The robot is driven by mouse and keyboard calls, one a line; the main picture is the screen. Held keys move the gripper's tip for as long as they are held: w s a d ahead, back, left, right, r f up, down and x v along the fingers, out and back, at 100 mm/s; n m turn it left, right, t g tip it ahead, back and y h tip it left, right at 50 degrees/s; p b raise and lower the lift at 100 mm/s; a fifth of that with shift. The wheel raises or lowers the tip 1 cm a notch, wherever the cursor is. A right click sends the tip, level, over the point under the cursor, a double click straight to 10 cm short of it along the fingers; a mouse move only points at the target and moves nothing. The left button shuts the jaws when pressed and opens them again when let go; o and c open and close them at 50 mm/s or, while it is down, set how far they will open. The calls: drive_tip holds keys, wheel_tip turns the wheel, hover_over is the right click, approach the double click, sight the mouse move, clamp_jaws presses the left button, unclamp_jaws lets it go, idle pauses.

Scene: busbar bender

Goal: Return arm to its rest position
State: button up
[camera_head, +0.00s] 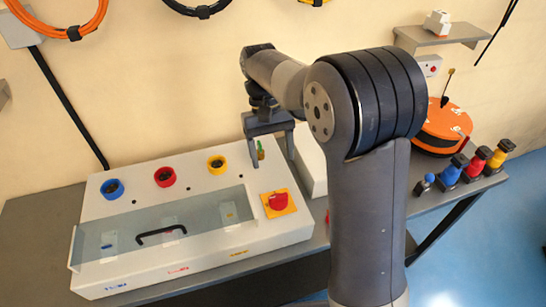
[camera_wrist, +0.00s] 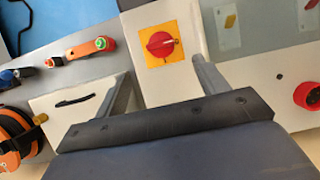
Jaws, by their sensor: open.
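My gripper (camera_head: 270,157) is open and empty in the head view. It hangs at the back right corner of the white control box (camera_head: 130,205), near a small green and yellow piece (camera_head: 260,150). In the wrist view my gripper (camera_wrist: 160,75) has its two fingers spread wide apart, with nothing between them. The red rotary switch on its yellow plate (camera_wrist: 161,44) shows beyond the fingers, on the box. My arm is bent over the table, and its large elbow hides part of the table behind it.
The box carries blue, red and yellow round sockets (camera_head: 164,177) and a clear cover with a black handle (camera_head: 161,234). An orange round case (camera_head: 443,126) and several coloured plugs (camera_head: 475,163) stand at the right. A small shelf (camera_head: 440,36) and cables hang on the wall.

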sight(278, 195)
drive_tip(key=p+x, duration=0.1)
drive_tip(key=x, duration=1)
drive_tip(key=shift+s+r, duration=0.1)
drive_tip(key=shift+r, duration=0.1)
